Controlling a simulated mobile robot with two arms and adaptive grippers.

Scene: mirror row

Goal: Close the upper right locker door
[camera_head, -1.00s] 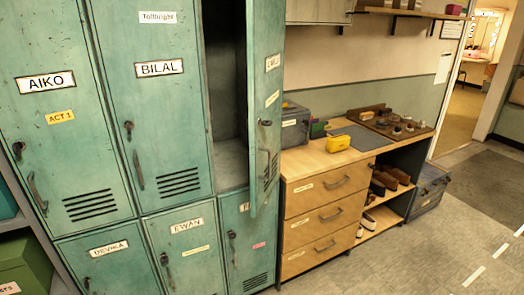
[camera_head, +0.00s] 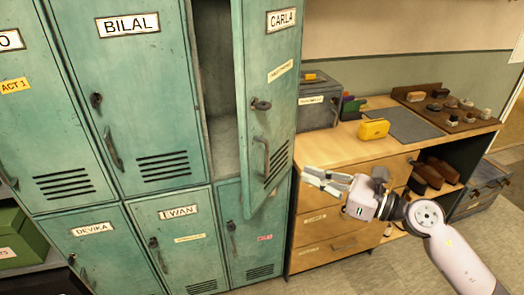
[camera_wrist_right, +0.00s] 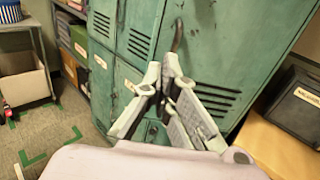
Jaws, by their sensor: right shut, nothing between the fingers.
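The upper right locker door (camera_head: 268,60), green and labelled CARLA, stands partly open. Its dark inside (camera_head: 210,60) shows to the left of the door. The door has a dark latch (camera_head: 261,104), a curved handle (camera_head: 264,150) and a vent. My right gripper (camera_head: 308,178) is in front of the drawers, just right of the door's lower part and apart from it in the head view. It is shut and empty. In the right wrist view the fingers (camera_wrist_right: 168,70) point at the door (camera_wrist_right: 235,35), below its handle (camera_wrist_right: 178,35); contact cannot be told. My left gripper is not in view.
Shut lockers stand to the left, labelled BILAL (camera_head: 165,75) and EWAN (camera_head: 172,235). Open floor lies at the lower right.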

